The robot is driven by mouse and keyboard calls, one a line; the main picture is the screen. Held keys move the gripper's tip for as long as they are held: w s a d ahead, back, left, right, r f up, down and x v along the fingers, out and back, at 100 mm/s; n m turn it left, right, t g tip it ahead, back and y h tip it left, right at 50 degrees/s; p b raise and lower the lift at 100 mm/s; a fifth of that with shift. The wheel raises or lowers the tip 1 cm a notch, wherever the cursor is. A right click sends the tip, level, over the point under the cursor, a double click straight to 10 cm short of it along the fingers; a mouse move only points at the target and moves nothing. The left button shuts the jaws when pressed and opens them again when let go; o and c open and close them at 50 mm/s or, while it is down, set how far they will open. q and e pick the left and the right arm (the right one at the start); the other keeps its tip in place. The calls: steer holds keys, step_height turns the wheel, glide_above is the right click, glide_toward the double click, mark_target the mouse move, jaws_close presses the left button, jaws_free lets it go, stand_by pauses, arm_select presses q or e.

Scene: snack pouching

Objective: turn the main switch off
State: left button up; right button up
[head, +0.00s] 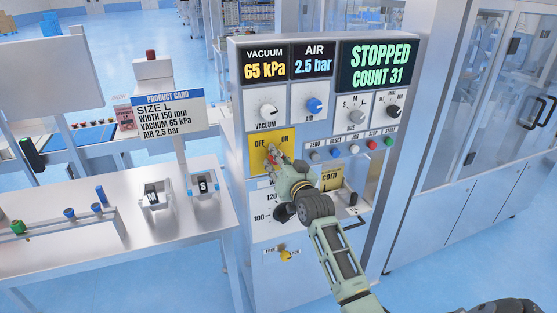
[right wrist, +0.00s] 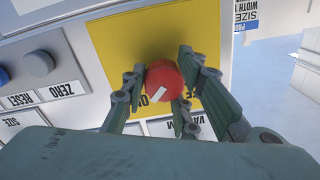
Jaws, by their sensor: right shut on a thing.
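The main switch is a red knob (right wrist: 165,78) on a yellow plate (head: 259,161) marked OFF at left and ON at right, on the machine's front panel. Its white mark points toward the lower left in the right wrist view, on the side of the ON label. My right gripper (head: 276,157) is at the switch, its fingers closed around the red knob. In the head view the fingers hide most of the knob. My left gripper is not in view.
Above the plate are a vacuum knob (head: 267,110), a blue air knob (head: 315,105) and a screen (head: 378,65) reading STOPPED, COUNT 31. A row of small buttons (head: 355,148) lies to the right. A table (head: 90,259) with pouch parts stands at left.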

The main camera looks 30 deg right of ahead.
steer(key=shift+d+f+n, duration=0.1)
steer(key=shift+n, duration=0.2)
steer(key=n, duration=0.3)
steer(key=shift+d+n+p, duration=0.1)
steer(key=shift+n+p, duration=0.2)
steer(key=shift+p, duration=0.1)
steer(key=n, duration=0.4)
steer(key=shift+r+p, duration=0.3)
steer(key=shift+r, duration=0.05)
steer(key=n, duration=0.5)
steer(key=shift+r+n, duration=0.3)
steer(key=shift+r+n+h+p, duration=0.15)
steer(key=shift+n+p, duration=0.05)
steer(key=shift+n, duration=0.75)
steer(key=shift+r+n+h+p, duration=0.1)
steer(key=shift+n+h+p, duration=0.05)
steer(key=shift+n, duration=0.8)
steer(key=o, duration=1)
steer(key=shift+a+f, duration=0.1)
steer(key=shift+a, duration=0.1)
steer(key=shift+f, duration=0.2)
